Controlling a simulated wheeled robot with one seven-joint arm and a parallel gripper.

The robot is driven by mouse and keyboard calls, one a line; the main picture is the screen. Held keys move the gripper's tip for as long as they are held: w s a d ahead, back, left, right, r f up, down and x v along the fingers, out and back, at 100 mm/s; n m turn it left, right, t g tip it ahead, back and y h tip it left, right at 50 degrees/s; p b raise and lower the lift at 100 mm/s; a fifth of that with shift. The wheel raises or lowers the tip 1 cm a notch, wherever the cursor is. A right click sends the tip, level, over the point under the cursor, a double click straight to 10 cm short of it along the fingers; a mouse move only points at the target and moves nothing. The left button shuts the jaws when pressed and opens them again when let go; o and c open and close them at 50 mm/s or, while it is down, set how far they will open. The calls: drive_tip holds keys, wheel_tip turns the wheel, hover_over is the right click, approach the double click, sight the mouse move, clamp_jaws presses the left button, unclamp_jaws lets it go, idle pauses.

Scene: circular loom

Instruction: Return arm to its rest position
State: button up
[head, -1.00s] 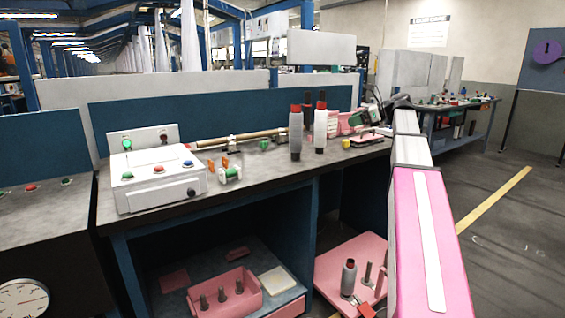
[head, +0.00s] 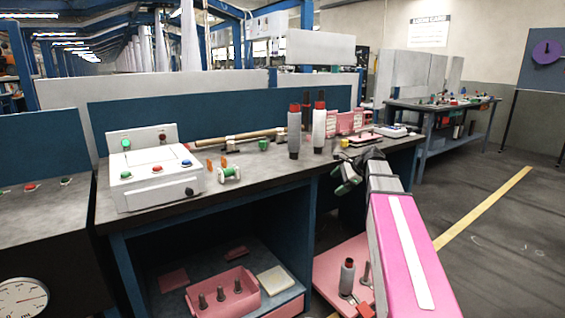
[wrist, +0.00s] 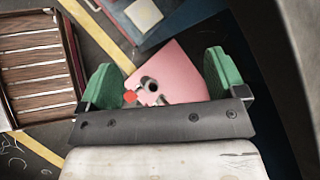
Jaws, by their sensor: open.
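My gripper (head: 347,180) is in front of the bench's right end in the head view, at the end of my pink and grey arm. In the wrist view, my gripper (wrist: 160,80) shows its two green fingers spread wide apart with nothing held between them. Beyond the fingers, well below, lies a pink tray (wrist: 178,68) with a dark peg and a small red piece. The same pink tray (head: 330,268) stands low beside the bench in the head view, partly hidden by my arm.
A pink peg tray (head: 235,281) sits on the shelf below. The floor to the right (head: 490,250) is clear. A slatted wooden pallet (wrist: 38,70) shows in the wrist view.

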drive_tip(key=s+a+f+n+g+h, duration=0.1)
drive_tip(key=s+f+n+h, duration=0.3)
drive_tip(key=s+f+n, duration=0.3)
drive_tip(key=s+a+f+n+g+h, duration=0.2)
drive_tip(key=s+f+n, duration=0.6)
drive_tip(key=s+f, duration=0.7)
wheel_tip(320, 180, down, 6)
drive_tip(key=shift+a+r+g+h, duration=0.25)
drive_tip(key=shift+g+h, duration=0.05)
drive_tip(key=shift+h, duration=0.6)
